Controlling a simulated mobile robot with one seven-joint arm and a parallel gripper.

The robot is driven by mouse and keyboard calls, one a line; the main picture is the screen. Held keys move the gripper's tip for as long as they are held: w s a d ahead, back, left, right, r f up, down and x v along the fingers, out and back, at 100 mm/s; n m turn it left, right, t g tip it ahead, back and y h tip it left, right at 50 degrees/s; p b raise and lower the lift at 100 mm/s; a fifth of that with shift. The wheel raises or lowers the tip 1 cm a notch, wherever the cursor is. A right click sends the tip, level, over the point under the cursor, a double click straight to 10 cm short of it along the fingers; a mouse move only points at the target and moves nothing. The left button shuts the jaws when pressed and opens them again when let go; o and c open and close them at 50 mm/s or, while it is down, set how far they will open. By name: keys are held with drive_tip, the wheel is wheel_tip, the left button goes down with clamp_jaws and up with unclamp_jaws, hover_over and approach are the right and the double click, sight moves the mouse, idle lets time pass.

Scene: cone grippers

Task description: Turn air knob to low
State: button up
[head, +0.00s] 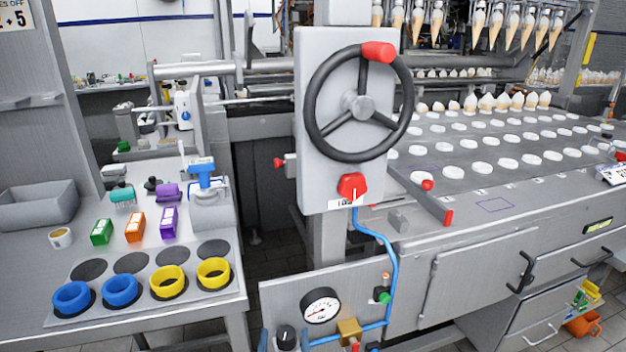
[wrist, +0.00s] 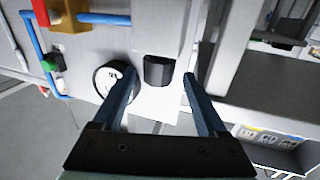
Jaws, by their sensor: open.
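The black knob (head: 285,337), which I take as the air knob, sits on the grey panel (head: 283,297) left of a round gauge (head: 321,306). It also shows in the wrist view (wrist: 158,71), next to the gauge (wrist: 108,80). My gripper (wrist: 159,75) is open, with its dark blue fingers on either side of the knob. A gap shows beside the knob on both sides in the wrist view, and I cannot tell the depth. In the head view, my fingertips (head: 284,332) show at the bottom edge around the knob. The knob's setting cannot be read.
A blue hose (head: 393,262), a green button (head: 383,297) and a brass fitting (head: 349,330) lie right of the knob. A red knob (head: 352,185) and black handwheel (head: 360,103) are above. A table (head: 30,325) with yellow and blue rings stands left.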

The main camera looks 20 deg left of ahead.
drive_tip(key=p, duration=0.1)
drive_tip(key=h+p, duration=0.1)
drive_tip(key=p, duration=0.1)
drive_tip(key=shift+s+a+r+m+h, duration=0.1)
drive_tip(key=shift+r+m+h, duration=0.2)
drive_tip(key=shift+r+m, duration=0.1)
